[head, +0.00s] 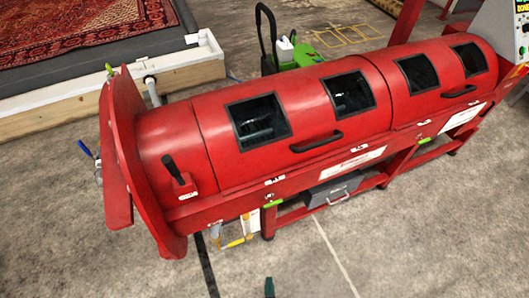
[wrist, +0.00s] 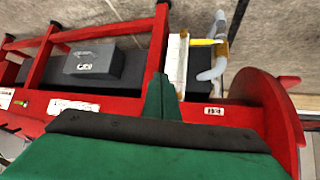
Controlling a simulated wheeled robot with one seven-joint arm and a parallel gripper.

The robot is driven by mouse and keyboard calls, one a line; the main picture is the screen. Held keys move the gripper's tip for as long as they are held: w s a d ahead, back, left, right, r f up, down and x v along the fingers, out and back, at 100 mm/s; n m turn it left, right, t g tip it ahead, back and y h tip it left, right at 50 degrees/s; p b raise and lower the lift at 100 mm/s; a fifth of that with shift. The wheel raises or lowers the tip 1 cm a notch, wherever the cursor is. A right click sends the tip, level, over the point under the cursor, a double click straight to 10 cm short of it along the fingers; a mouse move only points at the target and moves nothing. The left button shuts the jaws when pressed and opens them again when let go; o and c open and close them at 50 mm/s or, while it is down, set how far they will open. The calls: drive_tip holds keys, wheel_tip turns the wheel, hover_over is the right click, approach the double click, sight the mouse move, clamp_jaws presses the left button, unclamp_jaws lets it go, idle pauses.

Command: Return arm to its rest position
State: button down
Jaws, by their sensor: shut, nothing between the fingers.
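My gripper (wrist: 160,82) shows in the wrist view as a narrow dark green tip above a broad green body with a dark bar. Its fingers are shut together with nothing between them. In the head view only a small dark green tip of my gripper (head: 269,287) shows at the bottom edge, over the floor in front of the red drum machine (head: 315,135). The rest of my arm is out of the head view. In the wrist view the machine's red frame (wrist: 255,117) lies behind my gripper; I cannot tell the distance.
A grey box (head: 333,189) with a handle sits under the machine, and also shows in the wrist view (wrist: 95,62). A yellow-handled valve (head: 236,242) hangs below the drum's left end. A rug (head: 75,28) lies at the back left. The front concrete floor (head: 420,245) is clear.

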drive_tip(key=s+a+r+t, duration=0.1)
drive_tip(key=s+r+t, duration=0.1)
drive_tip(key=r, duration=1.1)
drive_tip(key=s+r+t, duration=0.3)
drive_tip(key=s+r, duration=0.2)
drive_tip(key=r, duration=0.9)
drive_tip(key=shift+a+t, duration=0.3)
drive_tip(key=shift+a, duration=0.1)
drive_tip(key=shift+r, duration=0.1)
